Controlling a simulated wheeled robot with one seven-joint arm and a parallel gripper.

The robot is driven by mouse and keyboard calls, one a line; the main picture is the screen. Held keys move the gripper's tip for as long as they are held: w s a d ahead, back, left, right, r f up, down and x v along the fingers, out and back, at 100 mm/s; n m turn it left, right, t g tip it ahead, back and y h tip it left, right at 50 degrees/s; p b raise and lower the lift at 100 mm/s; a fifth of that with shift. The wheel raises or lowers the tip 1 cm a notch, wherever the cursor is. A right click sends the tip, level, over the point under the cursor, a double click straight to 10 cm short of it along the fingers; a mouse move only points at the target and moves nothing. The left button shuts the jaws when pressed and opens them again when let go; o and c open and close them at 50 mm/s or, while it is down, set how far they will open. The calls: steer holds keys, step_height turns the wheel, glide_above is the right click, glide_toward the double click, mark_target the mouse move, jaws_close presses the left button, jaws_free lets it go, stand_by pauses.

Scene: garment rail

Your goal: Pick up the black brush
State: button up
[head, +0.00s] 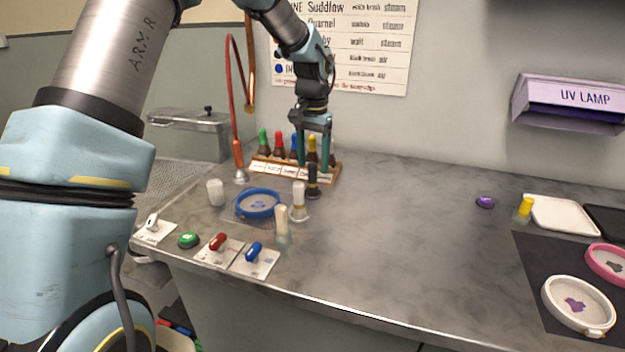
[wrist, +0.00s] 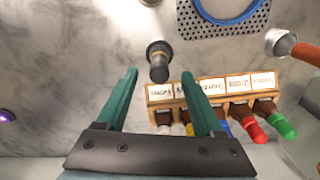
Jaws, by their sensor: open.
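The black brush (head: 312,186) stands upright on the grey counter, just in front of the wooden bottle rack. In the wrist view the black brush (wrist: 157,62) shows as a dark cylinder with a pale band, seen from above. My gripper (head: 313,162) is open, with its green fingers pointing down above and slightly behind the brush. In the wrist view my gripper (wrist: 160,74) has the brush in line with the gap between its fingertips. Nothing is held. I cannot tell the exact height of the fingertips over the brush.
The rack (head: 292,171) with several coloured-cap bottles stands close behind the brush. White-topped brushes (head: 299,200) and a blue ring (head: 258,204) are near it. A red hose (head: 238,150) rises at left. The counter's middle is clear; a UV lamp (head: 570,100) hangs at right.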

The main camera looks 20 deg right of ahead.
mark_target(312, 185)
steer(key=f, duration=0.1)
steer(key=f+p, duration=0.1)
steer(key=f, duration=0.2)
steer(key=shift+s+a+f+p, duration=0.2)
steer(key=shift+a+f+p, duration=0.1)
steer(key=shift+f, duration=0.1)
steer(key=shift+c, duration=0.4)
jaws_close()
